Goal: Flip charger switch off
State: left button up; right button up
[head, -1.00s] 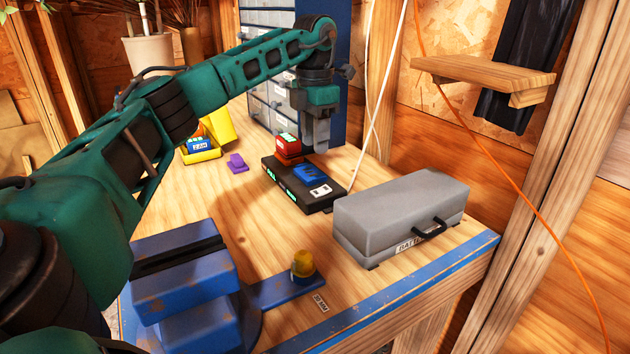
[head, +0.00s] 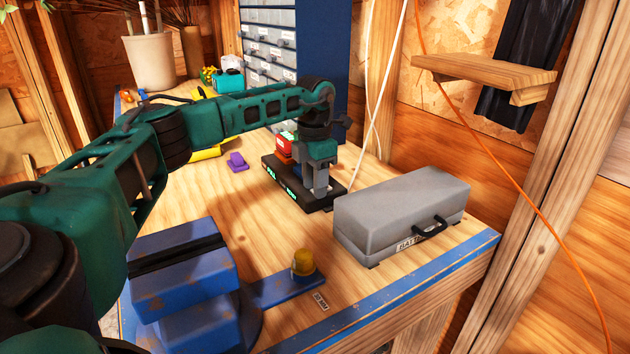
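The black charger (head: 270,167) lies on the workbench, with green lights along its front side. A red battery (head: 284,150) sits at its far end. The charger's switch and the blue battery are hidden behind my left gripper. My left gripper (head: 321,194) points straight down over the near right end of the charger, its tips at or just above the top face. Its fingers look closed together with nothing between them. I cannot tell whether they touch the switch. My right gripper is not in view.
A grey case (head: 385,218) stands close to the right of the charger. A blue vise (head: 180,265) and a yellow knob (head: 303,262) are at the front. A purple piece (head: 237,161) lies left of the charger. Grey drawers (head: 270,40) stand behind. The middle bench is clear.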

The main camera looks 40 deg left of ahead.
pick_arm(q)
grip_shut()
jog(key=shift+w, duration=0.1)
jog(key=shift+w+d+r+g+p, duration=0.1)
jog(key=shift+w+r+g+p, duration=0.1)
jog(key=shift+g+p, duration=0.35)
jog(key=shift+w+g+y, duration=0.1)
jog(key=shift+g+y, duration=0.3)
jog(key=shift+g, duration=0.35)
jog(key=shift+o, duration=0.4)
grip_release()
